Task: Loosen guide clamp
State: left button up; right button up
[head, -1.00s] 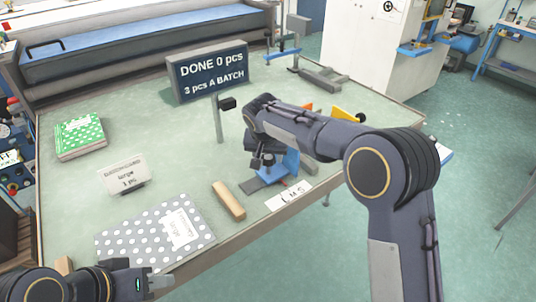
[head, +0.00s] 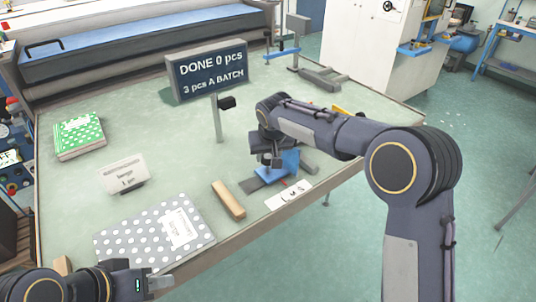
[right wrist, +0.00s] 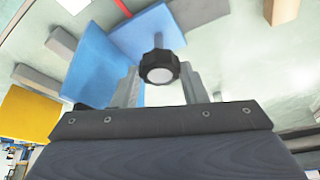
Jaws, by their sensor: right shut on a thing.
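The blue guide (head: 290,160) stands near the table's front right edge, partly hidden by my right arm. The clamp knob is black with a pale round end; it shows in the right wrist view (right wrist: 158,67) in front of a blue plate (right wrist: 145,35). My right gripper (head: 268,160) is over the guide from above, with its fingers (right wrist: 160,92) on either side of the knob, shut on it. My left gripper (head: 158,283) is at the bottom left, away from the guide; its finger gap is too small to tell.
A white letter card (head: 288,195) lies in front of the guide. A wooden block (head: 228,199), a dotted grey booklet (head: 157,232), a small sign (head: 123,173) and a green dotted book (head: 79,136) are to the left. The batch display (head: 212,75) stands behind.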

jog(key=n+y, duration=0.1)
jog(key=n, duration=0.1)
jog(key=n+p, duration=0.1)
jog(key=n, duration=0.1)
jog(key=shift+w+d+r+n+g+y, duration=0.1)
jog(key=shift+d+n+g+y, duration=0.05)
jog(key=shift+n+g+y, duration=0.2)
dwell(0.4)
jog(key=o, duration=1)
jog(key=shift+b+v, duration=0.55)
jog(key=shift+v, duration=3.3)
